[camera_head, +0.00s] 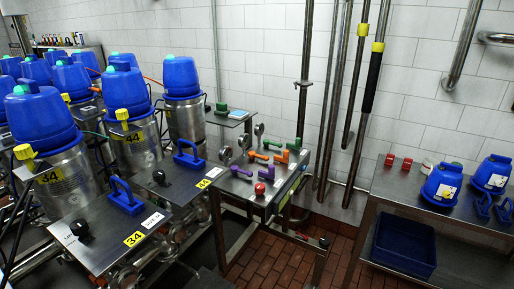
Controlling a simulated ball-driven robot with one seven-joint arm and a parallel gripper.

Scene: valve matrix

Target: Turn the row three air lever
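A small metal panel (243,186) in the middle carries coloured levers in rough rows. They include a purple lever (241,171), another purple lever (257,156), an orange lever (272,144), another orange lever (281,159) and a green lever (294,146). A red knob (260,188) stands at the panel's near edge. I cannot tell which lever is the row three air lever, as no readable row marking shows on the panel. My gripper is not in view.
Several blue-topped steel valves (126,92) fill the left, with plates bearing blue handles (188,154) in front. Upright pipes (371,75) stand behind the panel. A metal table (400,190) with blue parts is at right, above a blue bin (404,244). Brick floor (285,265) shows between.

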